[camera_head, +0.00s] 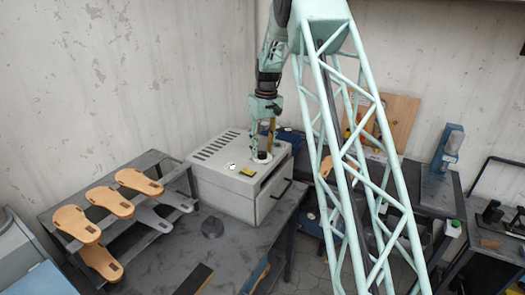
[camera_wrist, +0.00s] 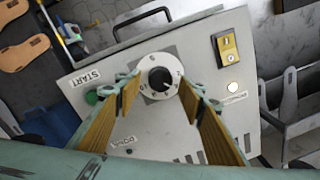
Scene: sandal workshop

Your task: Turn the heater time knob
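The heater is a light grey box (camera_head: 220,175) on the dark bench, and its top panel (camera_wrist: 180,130) fills much of the wrist view. The time knob is a black knob on a white, marked round dial (camera_wrist: 160,79); in the head view the dial (camera_head: 262,158) is partly hidden by my gripper. My gripper (camera_head: 262,145) points down over it. In the wrist view, my gripper's (camera_wrist: 160,88) two wood-coloured fingers are spread apart, one on each side of the dial, with nothing held. I cannot tell whether the fingertips touch the dial.
A green button (camera_wrist: 92,97) beside a START label lies near the left finger. A yellow switch (camera_wrist: 227,46) and a white round light (camera_wrist: 232,87) are right of the knob.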

